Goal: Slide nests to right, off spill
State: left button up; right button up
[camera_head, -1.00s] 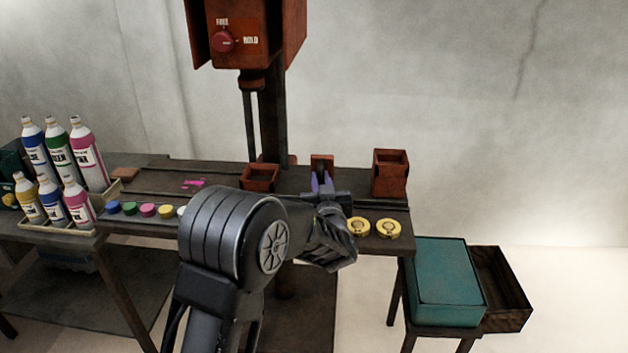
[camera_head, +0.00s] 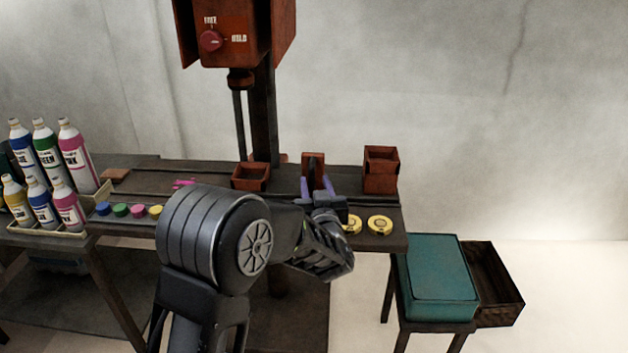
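Three rust-red nests stand along the bench's rail: an open square one at left (camera_head: 251,177), a narrow one in the middle (camera_head: 312,161), and a taller one at right (camera_head: 381,172). A pink spill (camera_head: 185,183) lies on the bench left of the left nest. My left gripper (camera_head: 316,188) is at the middle nest, with its purple fingers apart, one toward each side of its lower part. Whether they touch it I cannot tell. My arm hides part of the bench front. My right gripper is out of view.
Paint bottles (camera_head: 52,170) stand in a tray at left. Colored caps (camera_head: 121,210) line the front edge, and yellow round pieces (camera_head: 380,225) lie at right. A red control box (camera_head: 240,35) hangs above. A teal box (camera_head: 438,278) stands below at right.

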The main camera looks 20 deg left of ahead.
pick_arm(q)
jog(key=v, duration=0.5)
dwell(0.4)
